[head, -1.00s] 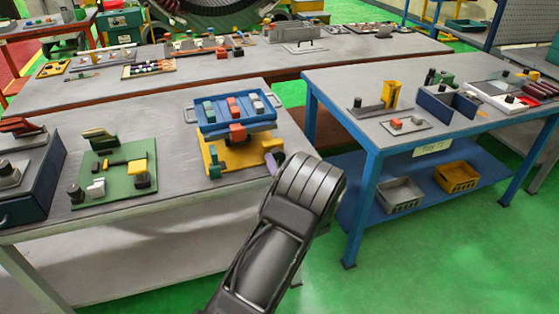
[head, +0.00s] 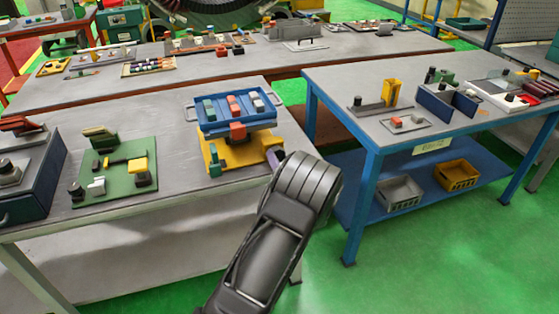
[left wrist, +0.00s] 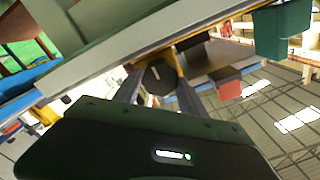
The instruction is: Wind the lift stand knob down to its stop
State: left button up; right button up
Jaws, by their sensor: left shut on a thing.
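The lift stand has a yellow base (head: 235,164) at the right end of the near grey table. Its blue tray (head: 243,127) is raised above the base and carries a green, a red and a grey block. My left gripper (head: 273,160) is at the stand's right side, its wrist coming from below. In the left wrist view its two fingers are shut on the dark, many-sided knob (left wrist: 158,79), one on each side. In the head view the knob is mostly hidden by my gripper. My right gripper is not in view.
A green board (head: 115,178) with small parts lies left of the stand, with a dark blue box (head: 30,190) beyond it. A blue table (head: 345,95) stands to the right across a gap. The floor in front is clear.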

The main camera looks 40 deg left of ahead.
pick_arm(q)
jog(key=c, duration=0.4)
jog(key=shift+o, duration=0.2)
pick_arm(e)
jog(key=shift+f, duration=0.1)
pick_arm(q)
jog(key=n+b, duration=3.5)
jog(key=b, duration=0.7)
jog(key=shift+f+n, duration=0.1)
jog(key=shift+n, duration=0.3)
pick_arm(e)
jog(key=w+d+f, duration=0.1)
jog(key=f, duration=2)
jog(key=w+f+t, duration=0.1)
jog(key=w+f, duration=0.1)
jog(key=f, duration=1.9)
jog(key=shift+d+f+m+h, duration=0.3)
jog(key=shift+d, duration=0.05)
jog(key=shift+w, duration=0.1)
